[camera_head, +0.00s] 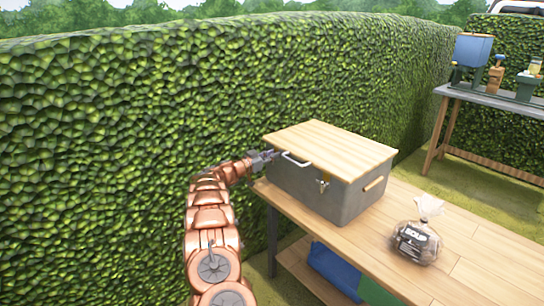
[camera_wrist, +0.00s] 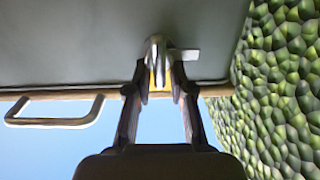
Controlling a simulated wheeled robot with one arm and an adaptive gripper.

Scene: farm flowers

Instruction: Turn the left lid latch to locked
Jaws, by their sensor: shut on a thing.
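A grey box (camera_head: 304,192) with a pale wooden lid (camera_head: 330,146) stands on the wooden table. My gripper (camera_head: 267,156) is at the box's left front corner, just under the lid's edge. In the wrist view my gripper (camera_wrist: 160,80) is shut on the left lid latch (camera_wrist: 156,50), a metal piece with a yellowish part between the fingers. A short metal tab (camera_wrist: 187,54) sticks out to the right of it. In the head view my gripper hides this latch.
A metal handle (camera_head: 296,159) sits close to my gripper; it also shows in the wrist view (camera_wrist: 55,112). The hedge (camera_head: 130,140) rises close on the left. A second table (camera_head: 490,98) stands at the back right.

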